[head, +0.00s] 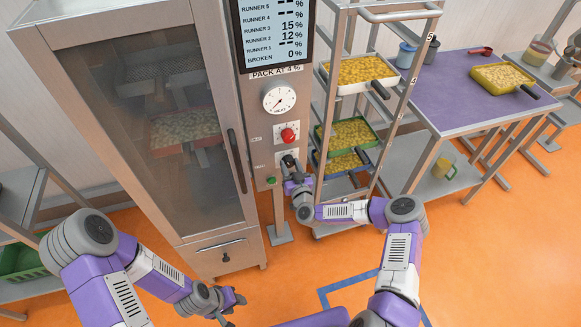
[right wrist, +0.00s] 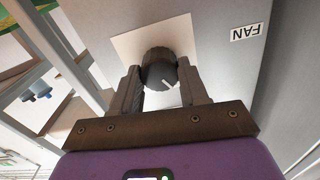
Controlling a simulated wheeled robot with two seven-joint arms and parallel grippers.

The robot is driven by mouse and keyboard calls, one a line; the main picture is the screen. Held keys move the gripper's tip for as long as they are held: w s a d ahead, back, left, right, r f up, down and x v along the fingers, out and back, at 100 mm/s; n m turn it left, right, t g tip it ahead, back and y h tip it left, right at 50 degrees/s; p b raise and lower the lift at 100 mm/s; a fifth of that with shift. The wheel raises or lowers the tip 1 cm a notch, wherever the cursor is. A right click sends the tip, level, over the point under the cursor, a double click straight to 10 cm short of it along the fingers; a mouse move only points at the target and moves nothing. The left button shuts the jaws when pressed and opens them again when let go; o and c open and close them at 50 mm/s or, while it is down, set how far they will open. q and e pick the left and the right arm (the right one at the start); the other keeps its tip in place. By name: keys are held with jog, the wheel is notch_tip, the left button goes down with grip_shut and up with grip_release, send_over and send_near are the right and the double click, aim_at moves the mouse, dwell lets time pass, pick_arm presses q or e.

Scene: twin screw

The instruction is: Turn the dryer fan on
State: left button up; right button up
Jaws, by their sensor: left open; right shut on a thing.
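The dryer (head: 165,45) is a steel cabinet at the left of the head view with its glass door closed. Its control column (head: 262,110) stands beside it with a display, a dial, a red knob and, below them, the fan knob. In the right wrist view the fan knob (right wrist: 160,68) is black with a white pointer line, on a pale plate near a FAN label (right wrist: 247,33). My right gripper (head: 290,168) is shut on it, one finger on each side. In the head view the gripper partly hides this knob. My left gripper (head: 232,304) is open and empty, low before the dryer.
A tall rack (head: 404,92) with trays of yellow pieces stands just right of the column, close to my right arm. A purple-topped table (head: 455,85) holds another tray farther right. The orange floor (head: 480,260) in front is mostly clear.

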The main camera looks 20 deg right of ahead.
jog(key=m+b, duration=0.4)
jog(key=m, duration=0.2)
jog(key=shift+f, duration=0.15)
jog(key=m+b, duration=0.3)
jog(key=m, duration=0.2)
jog(key=shift+m, duration=0.4)
jog(key=o, duration=1.1)
jog(key=shift+c, duration=0.2)
jog(key=shift+s, duration=0.1)
jog(key=s+p, duration=0.1)
jog(key=s, duration=0.6)
jog(key=shift+s+d, duration=0.15)
jog(key=shift+s, duration=0.1)
